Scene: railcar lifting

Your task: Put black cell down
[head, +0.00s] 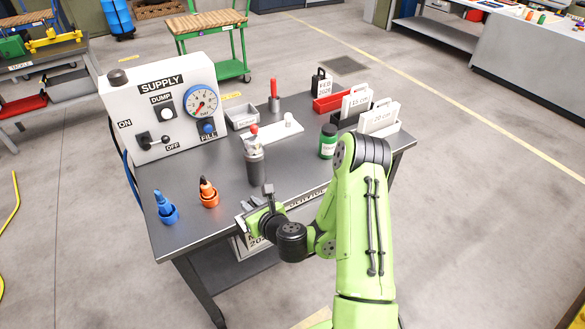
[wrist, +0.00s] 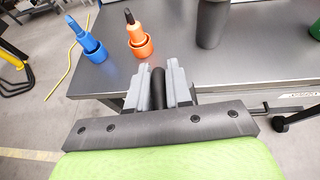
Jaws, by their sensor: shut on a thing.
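My gripper (head: 258,212) is at the front edge of the table (head: 225,235) in the head view. In the wrist view its two grey fingers (wrist: 158,80) are shut on a slim black cylinder, the black cell (wrist: 158,95). The cell's upper end also shows in the head view (head: 269,194), just above the fingers. The fingers hide much of it, and its lower end cannot be seen. I cannot tell whether it touches the table.
A dark grey cylinder with a red-tipped top (head: 254,165) stands behind the gripper. Orange (head: 209,196) and blue (head: 166,210) holders stand to the left, a green jar (head: 328,143) to the right. A supply box (head: 165,110) is at the back left.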

